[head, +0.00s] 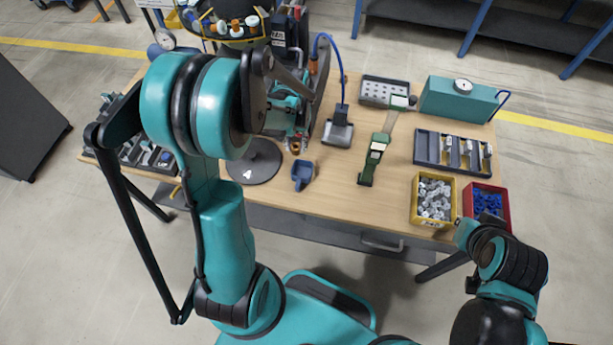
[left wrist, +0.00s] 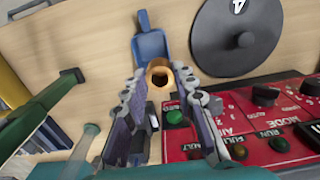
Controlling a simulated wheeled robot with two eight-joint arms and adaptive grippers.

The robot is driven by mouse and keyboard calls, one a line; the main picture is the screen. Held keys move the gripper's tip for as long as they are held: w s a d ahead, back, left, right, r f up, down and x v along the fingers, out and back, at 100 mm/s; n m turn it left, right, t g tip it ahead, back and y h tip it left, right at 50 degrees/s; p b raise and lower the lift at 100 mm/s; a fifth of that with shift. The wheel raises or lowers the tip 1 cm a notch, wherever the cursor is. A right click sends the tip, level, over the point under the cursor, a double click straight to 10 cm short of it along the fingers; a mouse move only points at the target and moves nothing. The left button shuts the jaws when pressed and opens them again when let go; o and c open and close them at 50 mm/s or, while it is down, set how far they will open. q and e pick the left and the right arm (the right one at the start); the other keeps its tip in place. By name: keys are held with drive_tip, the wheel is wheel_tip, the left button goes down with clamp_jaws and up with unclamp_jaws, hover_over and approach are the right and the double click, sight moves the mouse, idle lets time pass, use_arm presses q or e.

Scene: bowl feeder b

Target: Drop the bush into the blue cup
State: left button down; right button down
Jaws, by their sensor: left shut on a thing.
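My left gripper (left wrist: 158,92) is shut on the bush (left wrist: 160,72), a copper-coloured ring whose open bore faces the left wrist camera. In the head view the bush (head: 296,147) shows small below the left gripper (head: 297,138), which is partly hidden by my arm. In the left wrist view the cup (left wrist: 151,45) is just beyond the bush, and the two overlap slightly in the picture. My right arm is at the lower right; its gripper does not show.
A dark disc marked 4 (head: 254,163) lies left of the cup. A green fixture (head: 375,158) stands to the right. A yellow bin (head: 421,219) and a red bin (head: 501,189) sit at the front right. A red control panel (left wrist: 255,128) shows in the wrist view.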

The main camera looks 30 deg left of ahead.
use_arm(q)
wheel_tip(320, 180, down, 5)
drive_tip(key=b, duration=0.3)
drive_tip(key=c, duration=1.1)
unclamp_jaws()
drive_tip(key=shift+c, duration=0.2)
drive_tip(key=shift+r, duration=0.1)
wheel_tip(320, 180, up, 12)
drive_tip(key=shift+f, duration=0.1)
drive_tip(key=s+d+r+m+t+b, duration=0.1)
drive_tip(key=s+d+r+m+t, duration=0.1)
drive_tip(key=s+d+t, duration=0.5)
drive_tip(key=s+d+r, duration=0.1)
drive_tip(key=s+d, duration=0.2)
drive_tip(key=s, duration=0.1)
drive_tip(key=shift+d+r+m, duration=0.15)
drive_tip(key=shift+d+m, duration=0.15)
drive_tip(key=shift+m, duration=0.1)
